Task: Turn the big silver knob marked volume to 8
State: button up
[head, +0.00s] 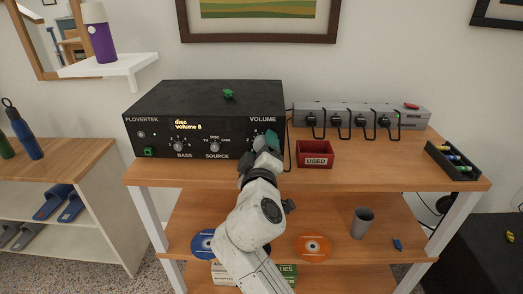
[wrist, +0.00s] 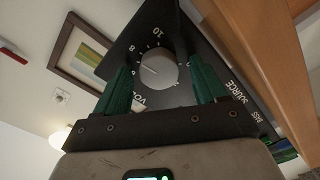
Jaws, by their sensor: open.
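The big silver volume knob (wrist: 157,70) is on the front of the black amplifier (head: 205,105), below the word VOLUME. In the head view my gripper covers the knob. The amplifier's display (head: 188,125) reads "disc volume 8". My gripper (wrist: 158,64) is open, with one green finger on each side of the knob. Gaps show between the fingers and the knob, so it is not held. In the head view my gripper (head: 266,142) is at the amplifier's right front. The dial numbers around the knob are small, and its pointer is hard to read.
The smaller bass knob (head: 178,146) and source knob (head: 215,147) are left of my gripper. A red USED box (head: 315,154) stands close on the right. Behind it is a grey power strip (head: 410,117) with several black plugs. A black tray (head: 463,172) is at the shelf's right end.

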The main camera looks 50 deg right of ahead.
jog(key=v, duration=1.1)
jog(key=shift+p, duration=0.4)
jog(key=s+d+f+m+g+y, duration=0.1)
jog(key=s+f+g+y, duration=0.25)
jog(key=f, duration=0.65)
jog(key=s+f+g+y, duration=0.2)
jog(key=s+f+y, duration=0.25)
jog(key=f, duration=0.65)
jog(key=s+a+f+g+y, duration=0.5)
jog(key=s+a+f+y, duration=0.15)
jog(key=s+f, duration=0.45)
notch_tip(320, 180, up, 22)
jog(key=p, duration=2.1)
jog(key=shift+s+a, duration=0.4)
